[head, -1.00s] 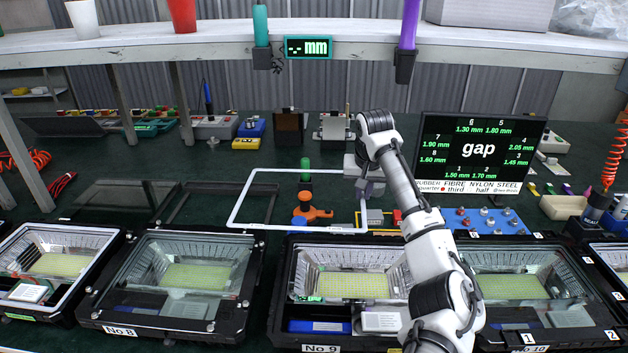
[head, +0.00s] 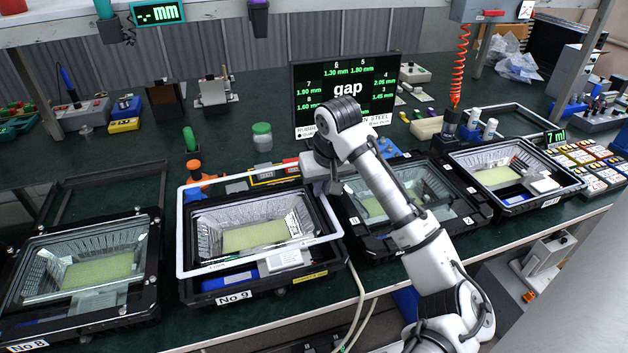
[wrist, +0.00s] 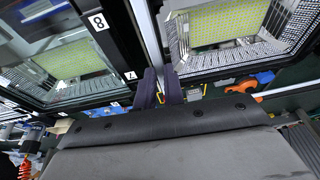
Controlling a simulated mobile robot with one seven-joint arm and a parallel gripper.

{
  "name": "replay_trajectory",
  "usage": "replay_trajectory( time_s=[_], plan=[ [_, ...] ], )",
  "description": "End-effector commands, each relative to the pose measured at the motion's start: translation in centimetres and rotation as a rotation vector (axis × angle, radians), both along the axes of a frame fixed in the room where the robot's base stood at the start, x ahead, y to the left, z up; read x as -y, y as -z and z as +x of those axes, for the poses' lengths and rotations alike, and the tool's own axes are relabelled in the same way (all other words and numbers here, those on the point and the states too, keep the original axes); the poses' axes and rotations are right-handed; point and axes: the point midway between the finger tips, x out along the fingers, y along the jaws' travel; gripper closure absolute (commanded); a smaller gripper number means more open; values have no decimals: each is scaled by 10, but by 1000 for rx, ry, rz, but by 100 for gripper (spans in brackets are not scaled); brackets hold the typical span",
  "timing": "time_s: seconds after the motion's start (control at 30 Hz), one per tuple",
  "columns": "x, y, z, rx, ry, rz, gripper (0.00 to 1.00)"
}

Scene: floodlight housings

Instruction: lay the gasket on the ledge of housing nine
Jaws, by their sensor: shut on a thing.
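The gasket is a thin white rectangular frame (head: 181,232) over housing nine (head: 235,296), the black box labelled No 9 with a ribbed reflector and yellow-green panel. My gripper (head: 321,187) is shut on the gasket's right side, near its back corner. The gasket looks roughly level and slightly offset to the left and back of the housing's rim. I cannot tell whether any of it touches the ledge. In the wrist view the dark fingers (wrist: 161,86) pinch the white bar (wrist: 150,38), which runs between two housings.
Housing eight (head: 40,345) stands to the left, and a glass-covered housing (head: 440,225) to the right, partly behind my arm. An orange clamp-like tool (head: 196,172), a green-lidded jar (head: 262,137) and the gap screen (head: 347,88) stand behind. Blue and white items lie in housing nine's front compartment.

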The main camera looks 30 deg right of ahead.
Motion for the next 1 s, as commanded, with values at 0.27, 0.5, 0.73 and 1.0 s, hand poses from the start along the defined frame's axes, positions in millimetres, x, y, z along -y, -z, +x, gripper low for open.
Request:
replay_trajectory(
  time_s=[0.27,0.5,0.73,1.0],
  plan=[
    [0,-1,0,4,1,10,100],
    [0,18,0,7,2,23,100],
    [0,39,0,7,2,23,100],
    [0,53,0,6,1,21,100]
  ],
)
